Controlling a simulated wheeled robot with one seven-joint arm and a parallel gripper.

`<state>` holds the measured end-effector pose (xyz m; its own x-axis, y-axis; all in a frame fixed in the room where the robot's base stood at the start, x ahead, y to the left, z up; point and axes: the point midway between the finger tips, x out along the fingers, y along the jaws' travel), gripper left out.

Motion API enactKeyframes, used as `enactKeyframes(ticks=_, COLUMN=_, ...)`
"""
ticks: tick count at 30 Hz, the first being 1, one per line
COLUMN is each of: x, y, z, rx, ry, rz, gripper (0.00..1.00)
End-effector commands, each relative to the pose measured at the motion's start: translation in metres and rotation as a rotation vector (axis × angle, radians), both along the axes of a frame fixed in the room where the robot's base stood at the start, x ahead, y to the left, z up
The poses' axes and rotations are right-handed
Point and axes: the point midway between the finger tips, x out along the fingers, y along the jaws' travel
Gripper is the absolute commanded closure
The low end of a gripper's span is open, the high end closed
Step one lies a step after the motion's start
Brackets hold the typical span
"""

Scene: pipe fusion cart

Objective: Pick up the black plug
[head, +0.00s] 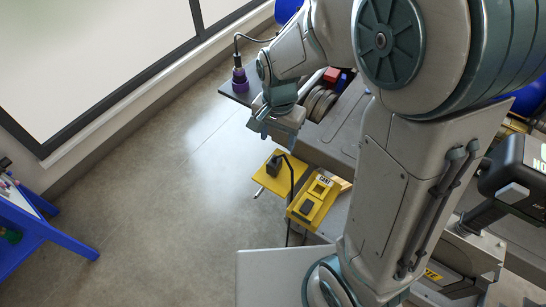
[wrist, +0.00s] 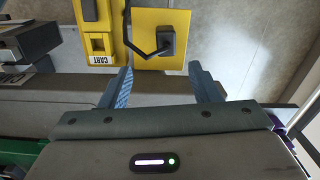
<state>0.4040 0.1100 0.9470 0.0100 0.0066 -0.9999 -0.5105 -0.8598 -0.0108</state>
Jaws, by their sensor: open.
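The black plug (head: 275,163) sits on a small yellow plate (head: 269,181) at the cart's side, with a dark cable running from it. In the wrist view the plug (wrist: 166,40) stands on the yellow plate (wrist: 178,20), just beyond the fingertips and roughly between their lines. My gripper (head: 278,136) is open and empty, close to the plug and apart from it. Its two blue fingers also show in the wrist view, where the gripper (wrist: 160,74) has a clear gap between them.
A yellow box marked CART (head: 317,200) is mounted right beside the plate. A purple-and-black item (head: 240,80) stands on the cart's far corner. A blue table (head: 45,235) is at the left. The floor (head: 160,190) between is clear.

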Motion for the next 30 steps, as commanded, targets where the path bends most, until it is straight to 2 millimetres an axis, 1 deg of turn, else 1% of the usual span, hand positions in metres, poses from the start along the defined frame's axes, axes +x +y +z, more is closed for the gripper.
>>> enactKeyframes(ticks=1, x=0.001, y=0.004, z=-0.004, rx=-0.004, ry=0.007, rz=-0.01, gripper=0.44)
enactKeyframes(ticks=5, x=0.003, y=0.008, z=-0.016, rx=-0.008, ry=0.013, rz=-0.027, gripper=0.44)
enactKeyframes(ticks=8, x=0.003, y=0.008, z=-0.033, rx=-0.01, ry=0.017, rz=-0.029, gripper=0.44)
enactKeyframes(ticks=12, x=0.003, y=0.008, z=-0.062, rx=-0.01, ry=0.017, rz=-0.027, gripper=0.44)
enactKeyframes(ticks=15, x=0.003, y=0.008, z=-0.078, rx=-0.009, ry=0.015, rz=-0.028, gripper=0.44)
enactKeyframes(ticks=18, x=0.003, y=0.008, z=-0.089, rx=-0.009, ry=0.015, rz=-0.028, gripper=0.44)
enactKeyframes(ticks=26, x=0.006, y=0.008, z=-0.102, rx=-0.007, ry=0.013, rz=-0.027, gripper=0.44)
enactKeyframes(ticks=30, x=0.009, y=0.007, z=-0.119, rx=-0.009, ry=0.015, rz=-0.028, gripper=0.44)
